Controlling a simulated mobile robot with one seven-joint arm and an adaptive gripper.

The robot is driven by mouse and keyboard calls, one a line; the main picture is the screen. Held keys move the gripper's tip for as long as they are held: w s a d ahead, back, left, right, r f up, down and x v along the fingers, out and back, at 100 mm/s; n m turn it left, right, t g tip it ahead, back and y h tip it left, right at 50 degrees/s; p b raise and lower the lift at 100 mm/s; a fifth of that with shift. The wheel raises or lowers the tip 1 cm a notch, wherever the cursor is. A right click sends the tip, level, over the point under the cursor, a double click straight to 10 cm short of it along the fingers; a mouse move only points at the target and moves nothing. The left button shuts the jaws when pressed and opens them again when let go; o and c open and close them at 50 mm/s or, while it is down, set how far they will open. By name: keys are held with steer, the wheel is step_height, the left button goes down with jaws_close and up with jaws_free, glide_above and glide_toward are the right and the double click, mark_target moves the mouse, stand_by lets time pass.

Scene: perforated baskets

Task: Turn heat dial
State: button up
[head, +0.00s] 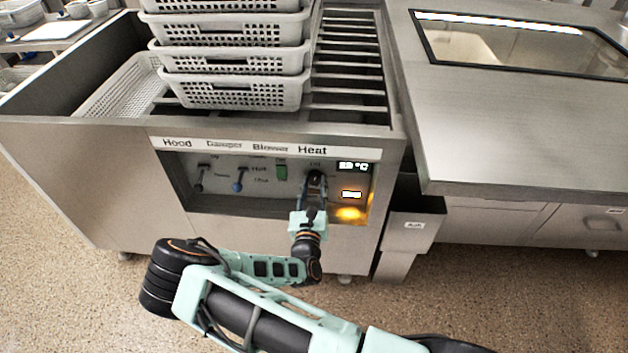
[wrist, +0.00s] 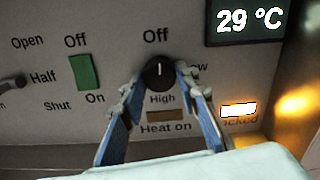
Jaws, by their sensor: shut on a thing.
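The heat dial (wrist: 158,73) is a round black knob in the wrist view, with a white pointer mark that points up toward "Off". "High" is printed below it, and a label ending in "ow" is partly hidden at its right. My gripper (wrist: 155,78) is shut on the dial, with one finger at each side of it. In the head view my gripper (head: 316,186) reaches into the control panel (head: 258,188) under the "Heat" label and hides the dial.
A display (wrist: 247,20) reads 29 °C. A lit indicator (wrist: 238,110) glows below it. A green switch (wrist: 85,72) is left of the dial. The blue-tipped lever (head: 238,186) is farther left. Stacked white perforated baskets (head: 235,90) stand above the panel.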

steer(key=shift+n+p, duration=0.4)
steer(key=shift+n, duration=0.4)
steer(key=o, duration=1.1)
steer(key=s, duration=1.2)
steer(key=shift+a, duration=0.2)
